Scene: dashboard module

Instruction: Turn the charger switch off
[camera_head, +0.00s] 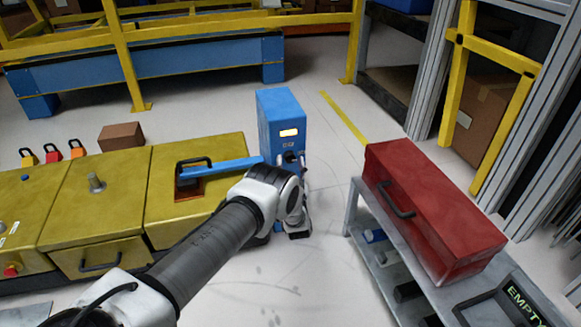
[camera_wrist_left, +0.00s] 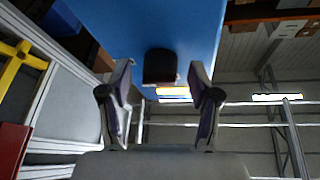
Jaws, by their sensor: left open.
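The charger is an upright blue box (camera_head: 281,108) with a lit yellow display, standing beyond my left arm. Its dark switch knob (camera_head: 291,157) is low on the front face, partly hidden by my gripper. My left gripper (camera_head: 293,168) is at the front of the charger, its body mostly hidden behind my wrist. In the left wrist view the black knob (camera_wrist_left: 160,66) stands out from the blue face (camera_wrist_left: 150,25) between the two open fingers (camera_wrist_left: 160,82). A gap shows on each side of the knob. My right gripper is in neither view.
A red toolbox (camera_head: 435,205) sits on a grey cart (camera_head: 362,222) at the right. Floor between charger and cart is clear.

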